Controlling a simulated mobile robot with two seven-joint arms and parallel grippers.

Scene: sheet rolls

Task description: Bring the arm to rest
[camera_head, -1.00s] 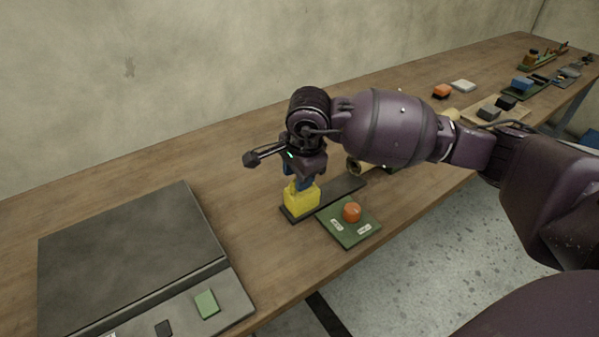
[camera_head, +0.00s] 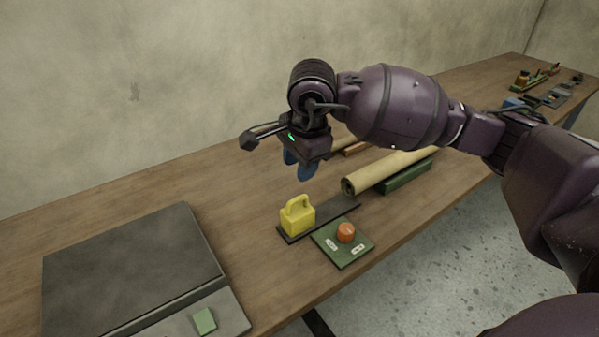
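My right arm comes in from the right, and its gripper (camera_head: 299,165) points down with two blue fingers. The fingers look apart, with nothing between them. The gripper hangs above a yellow block with a handle (camera_head: 297,218), clear of it. The yellow block stands upright on the left end of a dark flat strip (camera_head: 335,208). My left gripper is not in view.
A green plate (camera_head: 345,255) with an orange knob (camera_head: 346,232) lies in front of the strip. A tan sheet roll (camera_head: 385,173) rests on a green support (camera_head: 408,178) to the right. A grey flat device (camera_head: 130,262) fills the left. The wooden table is bare between them.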

